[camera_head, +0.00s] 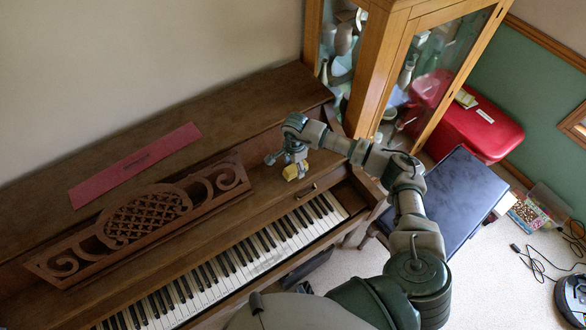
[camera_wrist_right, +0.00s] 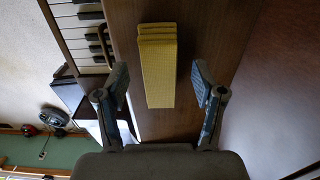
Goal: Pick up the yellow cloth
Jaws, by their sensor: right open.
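The yellow cloth (camera_wrist_right: 156,70) is a folded, block-like stack on the brown wood of the piano. In the right wrist view it lies ahead of my right gripper (camera_wrist_right: 160,90), its near end between the two fingertips in the picture, with a gap on each side. In the head view the cloth (camera_head: 291,172) shows as a small yellow patch, partly hidden under my right gripper (camera_head: 285,160). My right gripper is open and holds nothing. My left gripper is not in either view.
The upright piano (camera_head: 240,110) has a carved music stand (camera_head: 140,215), a red strip (camera_head: 135,163) on top and keys (camera_head: 235,262) in front. A glass cabinet (camera_head: 385,60) stands close behind my right arm. A dark bench (camera_head: 450,200) and a red box (camera_head: 475,125) are to the right.

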